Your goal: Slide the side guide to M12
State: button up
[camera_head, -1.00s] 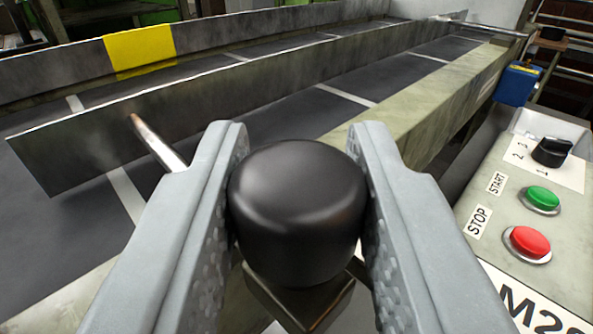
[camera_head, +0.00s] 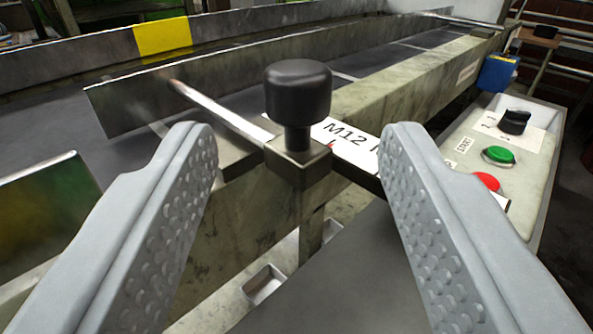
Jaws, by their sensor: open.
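The side guide (camera_head: 130,108) is a long metal plate standing upright along the dark conveyor bed. A thin rod (camera_head: 222,115) joins it to a square metal block (camera_head: 298,165) on the conveyor's near rail. A black round knob (camera_head: 297,92) stands upright on the block. A white label reading "M12" (camera_head: 345,135) lies just right of the block, with a small red mark between them; the rest of the label is hidden by my right finger. My gripper (camera_head: 300,150) is open and empty, its fingers wide apart on either side of the block, nearer the camera, not touching the knob.
A control box with a green button (camera_head: 499,156), a red button (camera_head: 486,181) and a black selector (camera_head: 514,121) stands close at the right. A blue box (camera_head: 498,73) hangs on the rail's far end. A far guide with a yellow patch (camera_head: 163,38) runs behind.

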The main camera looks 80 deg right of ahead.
jog(key=v, duration=1)
jog(key=shift+a, duration=0.1)
